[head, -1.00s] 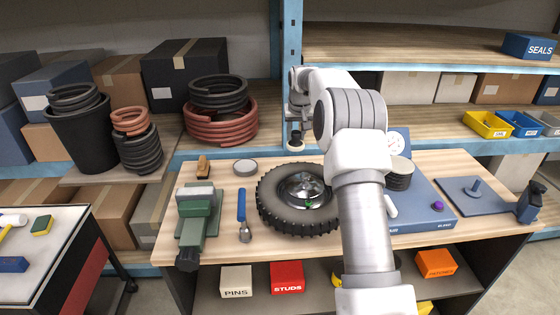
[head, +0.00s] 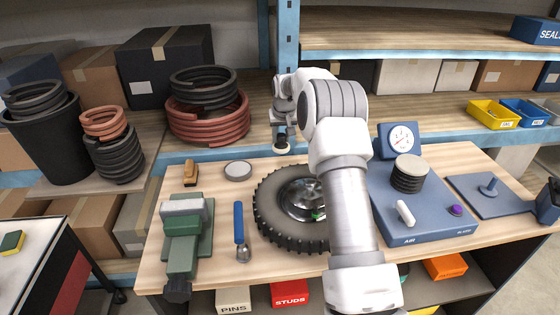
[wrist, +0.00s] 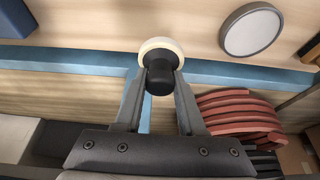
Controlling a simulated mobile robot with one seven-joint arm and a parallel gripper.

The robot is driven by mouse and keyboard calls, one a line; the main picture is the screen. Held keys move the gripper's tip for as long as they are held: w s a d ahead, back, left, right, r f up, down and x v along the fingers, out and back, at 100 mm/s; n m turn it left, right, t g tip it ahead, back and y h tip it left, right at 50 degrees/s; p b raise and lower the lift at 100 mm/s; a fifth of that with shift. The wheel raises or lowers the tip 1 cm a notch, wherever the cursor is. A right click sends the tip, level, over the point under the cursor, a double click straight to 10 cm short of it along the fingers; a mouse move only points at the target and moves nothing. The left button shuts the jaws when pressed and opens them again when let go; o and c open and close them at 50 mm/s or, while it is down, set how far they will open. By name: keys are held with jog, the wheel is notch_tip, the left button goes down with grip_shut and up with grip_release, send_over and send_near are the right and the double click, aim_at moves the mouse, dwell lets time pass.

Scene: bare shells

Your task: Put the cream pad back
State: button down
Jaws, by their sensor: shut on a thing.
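My gripper (wrist: 160,95) is shut on the black knob of the cream pad (wrist: 160,44), a small round pad with a pale rim. In the head view the cream pad (head: 282,149) hangs from my gripper behind the tyre, near the workbench's back edge and in front of the blue shelf post. It appears clear of the bench top. Where the pad belongs cannot be told from these frames.
A tyre with a metal hub (head: 266,213) lies on the workbench (head: 222,190), partly hidden by my arm. A round grey-topped tin (head: 238,170), a wooden brush (head: 190,173), a blue-handled tool (head: 239,220) and a green vise (head: 183,240) lie left. A blue gauge unit (head: 430,222) stands right.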

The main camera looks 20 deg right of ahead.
notch_tip(320, 180, down, 8)
jog(key=shift+r+p, duration=0.2)
jog(key=shift+p, duration=0.15)
jog(key=shift+f, duration=0.2)
jog(key=c, duration=0.5)
grip_release()
